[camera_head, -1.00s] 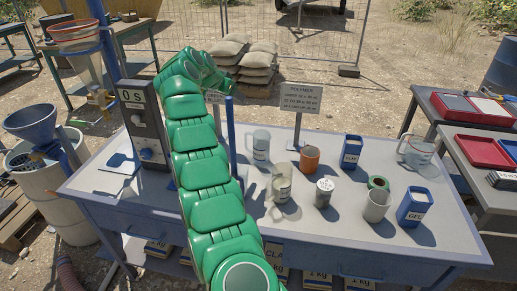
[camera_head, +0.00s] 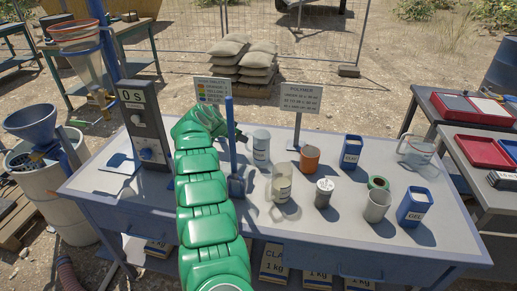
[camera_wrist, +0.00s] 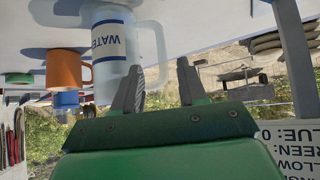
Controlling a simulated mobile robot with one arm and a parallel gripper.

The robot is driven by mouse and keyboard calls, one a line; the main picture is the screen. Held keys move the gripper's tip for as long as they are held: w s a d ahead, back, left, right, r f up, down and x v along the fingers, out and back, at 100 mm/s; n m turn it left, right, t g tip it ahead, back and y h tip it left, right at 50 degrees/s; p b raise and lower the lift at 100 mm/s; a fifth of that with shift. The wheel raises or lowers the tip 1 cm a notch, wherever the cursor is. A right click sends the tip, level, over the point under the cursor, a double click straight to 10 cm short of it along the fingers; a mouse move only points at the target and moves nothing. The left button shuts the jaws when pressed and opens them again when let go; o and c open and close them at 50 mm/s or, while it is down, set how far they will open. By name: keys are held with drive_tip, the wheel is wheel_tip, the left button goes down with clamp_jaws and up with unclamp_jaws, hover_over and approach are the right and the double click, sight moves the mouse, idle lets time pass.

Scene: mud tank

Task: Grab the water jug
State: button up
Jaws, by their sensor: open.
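The water jug is a clear, frosted vessel with a white label reading WATER and a side handle. It stands on the table in the head view (camera_head: 261,148), right of my arm's end. In the wrist view, which is upside down, the jug (camera_wrist: 108,42) is at upper left, its handle turned toward my gripper. My gripper (camera_wrist: 160,84) is open, with two dark fingers spread apart near the handle. The left finger overlaps the handle's edge; I cannot tell whether they touch. In the head view my gripper is hard to make out behind the blue scoop.
An orange mug (camera_head: 309,158) is right of the jug, and a clear beaker (camera_head: 281,186) stands in front. A polymer sign (camera_head: 301,99) is behind. Several containers fill the table's right half.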

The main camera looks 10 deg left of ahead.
sight(246, 147)
drive_tip(key=shift+x, duration=3.2)
drive_tip(key=shift+w+a, duration=0.1)
clamp_jaws()
